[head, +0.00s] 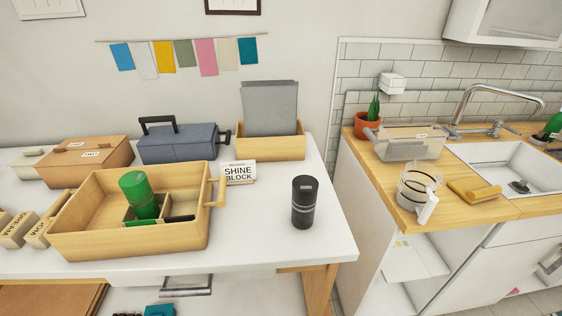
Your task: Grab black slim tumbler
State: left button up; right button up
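The black slim tumbler (304,203) stands upright on the white table (265,243), toward its right side. It is a dark cylinder with a lighter band near its top. Nothing touches it, and its whole near side shows. Neither of my grippers shows in the head view.
Left of the tumbler is a wooden tray (130,245) holding a green cylinder (139,195). Behind are a "SHINE BLOCK" sign (239,173), a blue-grey toolbox (178,145) and a wooden box (271,147) with grey sheets. The table around the tumbler is clear. A counter with a sink (500,165) stands right, across a gap.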

aim_at(304, 187)
jog(key=k+z, duration=0.15)
jog(key=z, duration=0.25)
jog(key=k+l+z, duration=0.1)
jog(key=z, duration=0.3)
jog(key=k+l+z, duration=0.1)
jog(key=z, duration=0.3)
